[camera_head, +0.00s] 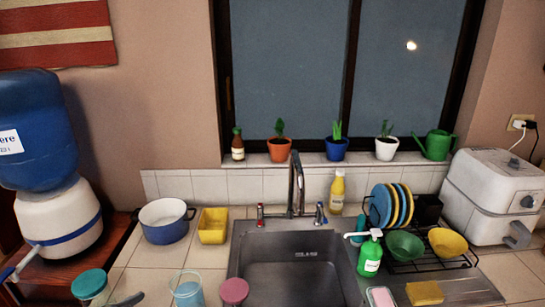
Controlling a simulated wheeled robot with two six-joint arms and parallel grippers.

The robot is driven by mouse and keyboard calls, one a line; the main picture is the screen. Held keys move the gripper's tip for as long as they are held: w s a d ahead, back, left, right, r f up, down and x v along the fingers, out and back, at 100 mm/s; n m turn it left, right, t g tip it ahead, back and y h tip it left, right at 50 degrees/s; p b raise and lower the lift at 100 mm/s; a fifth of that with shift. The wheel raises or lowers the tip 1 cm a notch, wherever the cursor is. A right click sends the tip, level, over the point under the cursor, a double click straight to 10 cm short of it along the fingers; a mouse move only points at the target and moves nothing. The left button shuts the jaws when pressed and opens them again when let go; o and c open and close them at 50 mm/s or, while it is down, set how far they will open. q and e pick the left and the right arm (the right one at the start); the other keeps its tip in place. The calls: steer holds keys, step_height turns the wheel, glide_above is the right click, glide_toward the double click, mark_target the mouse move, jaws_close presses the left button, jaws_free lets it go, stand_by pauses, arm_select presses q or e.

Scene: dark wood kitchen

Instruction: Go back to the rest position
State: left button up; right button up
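Neither of my grippers shows in the head view, and no part of my arms can be made out. The view faces a sink (292,282) in a tiled counter, with a metal faucet (297,188) behind its basin. The part of the sink I see is empty.
A water dispenser (50,215) stands at left. A blue pot (165,222) and yellow container (213,226) stand left of the sink. A teal-lidded vessel (89,284), glass (187,290) and pink-topped item (234,291) line the front. A green soap bottle (370,256) and dish rack (428,264) stand right.

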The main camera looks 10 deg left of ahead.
arm_select(q)
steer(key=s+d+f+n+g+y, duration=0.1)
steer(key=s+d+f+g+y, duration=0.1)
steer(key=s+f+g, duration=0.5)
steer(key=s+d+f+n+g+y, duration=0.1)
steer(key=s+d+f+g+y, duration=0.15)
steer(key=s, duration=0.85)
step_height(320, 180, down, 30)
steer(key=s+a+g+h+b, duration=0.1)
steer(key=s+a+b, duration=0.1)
steer(key=b, duration=0.2)
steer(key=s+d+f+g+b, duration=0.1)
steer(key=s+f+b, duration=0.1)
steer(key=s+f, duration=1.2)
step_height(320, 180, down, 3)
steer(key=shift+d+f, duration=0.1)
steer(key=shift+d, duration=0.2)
